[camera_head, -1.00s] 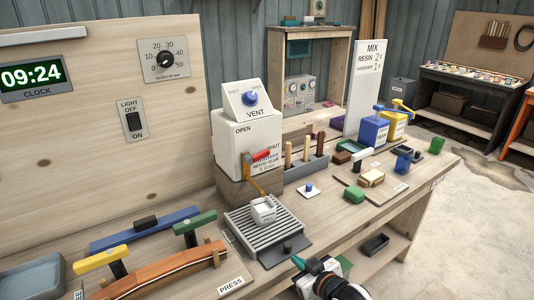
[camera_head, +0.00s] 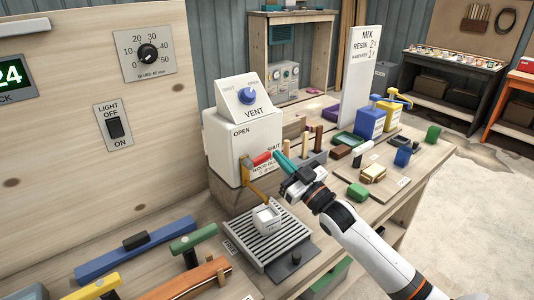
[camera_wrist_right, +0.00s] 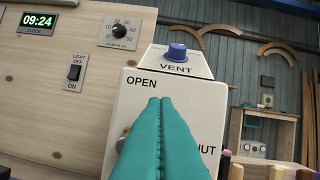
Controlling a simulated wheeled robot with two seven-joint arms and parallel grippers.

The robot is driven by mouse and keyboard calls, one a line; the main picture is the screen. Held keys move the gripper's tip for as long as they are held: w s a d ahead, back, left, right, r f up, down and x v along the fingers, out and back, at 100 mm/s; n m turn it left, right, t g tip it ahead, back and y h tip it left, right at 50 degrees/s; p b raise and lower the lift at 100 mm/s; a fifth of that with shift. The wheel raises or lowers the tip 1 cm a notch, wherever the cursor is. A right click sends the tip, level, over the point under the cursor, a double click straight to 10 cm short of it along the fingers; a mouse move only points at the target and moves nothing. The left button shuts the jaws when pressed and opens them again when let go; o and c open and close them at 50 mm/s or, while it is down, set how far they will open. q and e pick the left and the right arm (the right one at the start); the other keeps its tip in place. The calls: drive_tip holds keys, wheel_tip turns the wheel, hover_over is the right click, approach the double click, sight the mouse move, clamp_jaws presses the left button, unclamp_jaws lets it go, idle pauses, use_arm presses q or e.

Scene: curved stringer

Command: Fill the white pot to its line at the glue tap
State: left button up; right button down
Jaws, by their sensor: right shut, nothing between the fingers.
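The white pot (camera_head: 266,217) stands upright on the slatted grey grate (camera_head: 245,239), below the brass spout of the glue tap. Its line and fill level are too small to tell. The white glue tank (camera_head: 225,146) carries the words OPEN and SHUT. Its red lever handle (camera_head: 262,159) points toward SHUT. My right gripper (camera_head: 277,155) has teal fingertips, closed together and empty, at the end of the red handle; I cannot tell if they touch it. In the wrist view the teal fingers (camera_wrist_right: 162,125) cover the tank's middle and hide the lever. My left gripper is not in view.
A vent box with a blue knob (camera_head: 247,96) sits on the tank. A rack of wooden-handled tools (camera_head: 315,145) stands right of it. A blue bottle (camera_head: 371,122) and the MIX sign (camera_head: 361,75) are farther right. Clamps (camera_head: 137,250) lie at the left.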

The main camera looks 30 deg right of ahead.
sight(268, 157)
drive_tip(key=w+p, duration=0.1)
drive_tip(key=w, duration=0.2)
drive_tip(key=w+f+p, duration=0.1)
drive_tip(key=w, duration=0.2)
drive_tip(key=shift+w+a+f, duration=0.1)
drive_tip(key=shift+a+f, duration=0.05)
drive_tip(key=shift+f, duration=0.5)
